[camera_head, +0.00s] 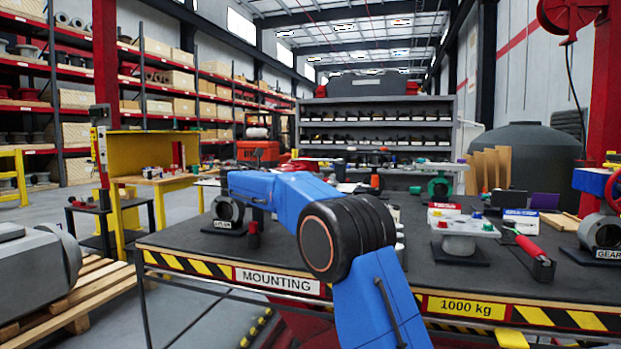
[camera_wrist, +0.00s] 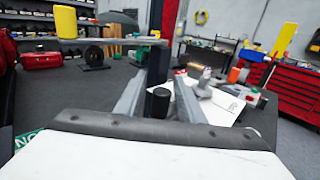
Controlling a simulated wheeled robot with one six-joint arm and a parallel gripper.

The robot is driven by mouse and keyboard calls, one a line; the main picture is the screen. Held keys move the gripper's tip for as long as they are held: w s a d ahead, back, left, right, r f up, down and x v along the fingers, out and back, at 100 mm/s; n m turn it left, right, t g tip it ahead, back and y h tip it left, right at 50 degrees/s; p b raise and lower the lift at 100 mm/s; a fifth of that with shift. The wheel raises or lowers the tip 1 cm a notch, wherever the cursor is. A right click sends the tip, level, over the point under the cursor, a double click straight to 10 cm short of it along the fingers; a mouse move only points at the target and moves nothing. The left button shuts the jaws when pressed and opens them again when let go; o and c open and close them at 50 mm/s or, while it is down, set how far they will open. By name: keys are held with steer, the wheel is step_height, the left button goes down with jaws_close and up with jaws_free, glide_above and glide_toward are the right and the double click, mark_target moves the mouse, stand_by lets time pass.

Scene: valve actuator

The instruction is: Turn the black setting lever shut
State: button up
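In the wrist view my gripper (camera_wrist: 160,80) has its two grey fingers apart. A black cylinder (camera_wrist: 158,105) shows in the gap between them, with a dark upright bar (camera_wrist: 161,45) rising behind it. I cannot tell for sure whether these are parts of the black setting lever, or whether the fingers touch them. In the head view my blue arm reaches over the front of the bench to the left, and my gripper is hidden. A dark valve body (camera_head: 228,210) on a labelled base stands beside the arm's end; no black lever is clearly seen on it.
The dark workbench (camera_head: 420,270) has a striped front edge. On its right are a grey flanged stand (camera_head: 460,238), a red-handled tool (camera_head: 527,247) and a gear valve (camera_head: 602,232). A grey motor (camera_head: 35,265) lies on a pallet at left. A red tool cabinet (camera_wrist: 285,95) stands at the wrist view's right.

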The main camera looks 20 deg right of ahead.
steer(key=s+a, duration=0.3)
steer(key=a, duration=1.4)
steer(key=shift+s, duration=0.1)
